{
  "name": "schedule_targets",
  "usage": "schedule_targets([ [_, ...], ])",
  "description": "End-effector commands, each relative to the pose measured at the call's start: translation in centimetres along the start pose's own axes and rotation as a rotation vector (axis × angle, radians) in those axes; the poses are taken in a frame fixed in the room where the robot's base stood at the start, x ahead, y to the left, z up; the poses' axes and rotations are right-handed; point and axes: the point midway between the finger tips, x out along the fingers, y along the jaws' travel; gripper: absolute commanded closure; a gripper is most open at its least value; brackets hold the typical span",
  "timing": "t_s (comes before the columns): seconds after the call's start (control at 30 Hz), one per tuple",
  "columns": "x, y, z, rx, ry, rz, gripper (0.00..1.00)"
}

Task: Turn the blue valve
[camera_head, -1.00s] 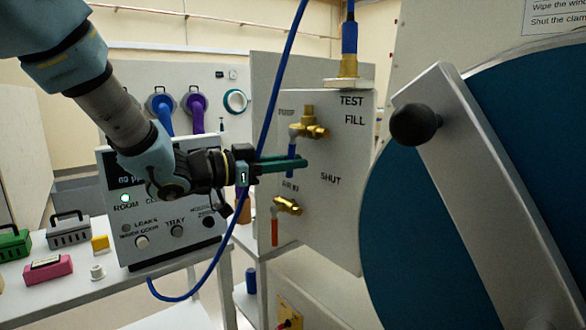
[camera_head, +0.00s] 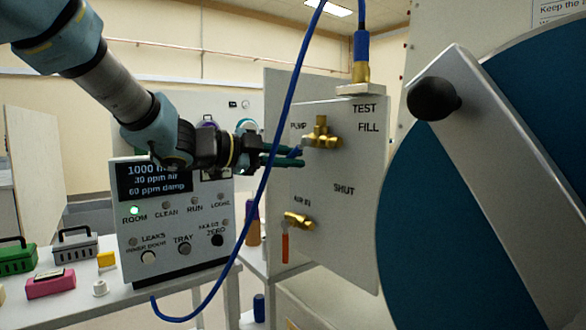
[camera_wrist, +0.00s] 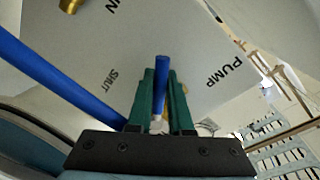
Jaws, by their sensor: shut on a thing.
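The blue valve is a brass fitting (camera_head: 322,138) with a blue lever (camera_head: 295,152), beside the PUMP label on the grey panel. The lever points left and slightly down from the brass body. My gripper (camera_head: 302,157) has its green fingers shut on the lever, partly hiding it. In the wrist view the blue lever (camera_wrist: 161,68) stands between the two fingers of my gripper (camera_wrist: 160,85), its end showing past their tips. The brass body is mostly hidden there behind the fingers.
A second brass valve with an orange lever (camera_head: 285,248) hangs below, by AIR IN. A blue hose (camera_head: 268,165) loops in front of the panel near my gripper. A control box (camera_head: 178,225) stands left. A large blue round door with a grey bar (camera_head: 510,140) fills the right.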

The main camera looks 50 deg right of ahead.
Motion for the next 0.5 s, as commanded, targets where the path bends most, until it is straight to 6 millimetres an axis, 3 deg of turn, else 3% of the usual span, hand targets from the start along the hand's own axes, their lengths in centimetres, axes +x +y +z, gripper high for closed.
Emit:
schedule_targets([
  [0.5, -0.14, -0.54, 0.02, 0.091, -0.019, 0.000, 1.00],
])
